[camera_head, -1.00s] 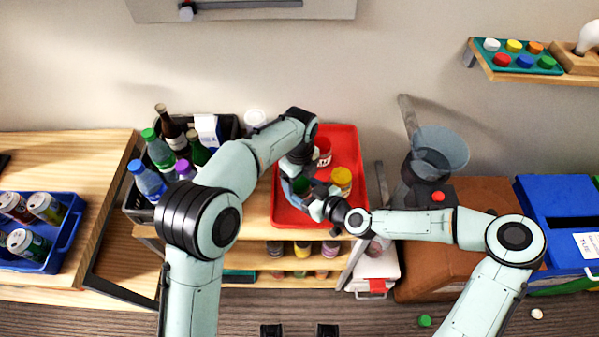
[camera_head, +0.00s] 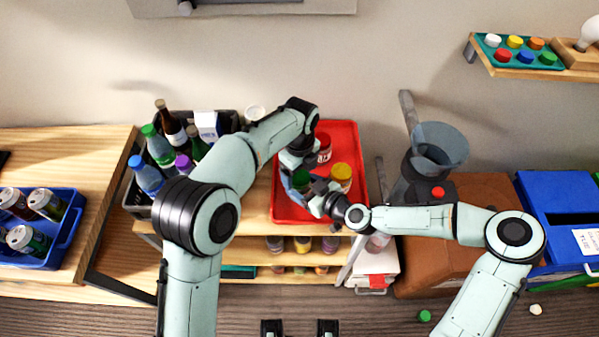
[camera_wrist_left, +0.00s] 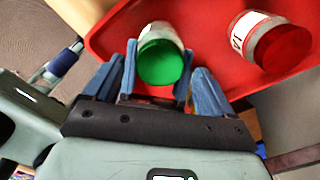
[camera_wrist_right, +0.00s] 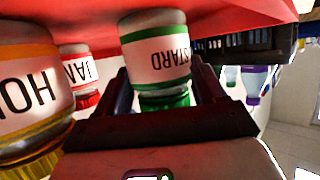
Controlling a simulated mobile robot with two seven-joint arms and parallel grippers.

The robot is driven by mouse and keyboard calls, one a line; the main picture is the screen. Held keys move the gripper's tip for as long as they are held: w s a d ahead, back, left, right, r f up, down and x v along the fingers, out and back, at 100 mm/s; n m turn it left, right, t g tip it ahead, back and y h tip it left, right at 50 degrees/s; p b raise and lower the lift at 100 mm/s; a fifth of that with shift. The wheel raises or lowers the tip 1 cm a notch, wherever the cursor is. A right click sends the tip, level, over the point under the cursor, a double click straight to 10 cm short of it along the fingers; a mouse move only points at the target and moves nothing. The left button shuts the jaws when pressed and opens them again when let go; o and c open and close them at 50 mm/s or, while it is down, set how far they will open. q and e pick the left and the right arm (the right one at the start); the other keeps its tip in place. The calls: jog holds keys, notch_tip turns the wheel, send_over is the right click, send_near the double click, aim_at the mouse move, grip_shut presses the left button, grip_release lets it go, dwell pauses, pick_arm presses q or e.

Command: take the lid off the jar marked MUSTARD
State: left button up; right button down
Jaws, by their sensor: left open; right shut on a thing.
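The jar marked MUSTARD (camera_wrist_right: 155,55) has a green lid (camera_wrist_left: 160,62) on it and stands upright in the red tray (camera_head: 348,132). It shows upside down in the right wrist view. In the head view its green top (camera_head: 301,178) is partly hidden by my grippers. My right gripper (camera_wrist_right: 165,88) is shut on the MUSTARD jar from the side, near the lid end; the exact contact is hard to see. My left gripper (camera_wrist_left: 158,75) is open above the jar, with blue fingers on both sides of the green lid.
A red-lidded jar marked JA (camera_wrist_left: 265,42) and a yellow-lidded jar (camera_head: 341,172) marked HON stand close by in the tray. A dark crate of bottles (camera_head: 228,122) is at its left. A funnel (camera_head: 440,145) stands to the right.

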pick_arm(q)
notch_tip(320, 180, up, 6)
jog(key=shift+r, duration=0.25)
jog(key=shift+c, duration=0.4)
jog(key=shift+f, duration=3.95)
jog(key=c, duration=1.1)
jog(key=o, duration=1.2)
jog(key=shift+r, duration=2.3)
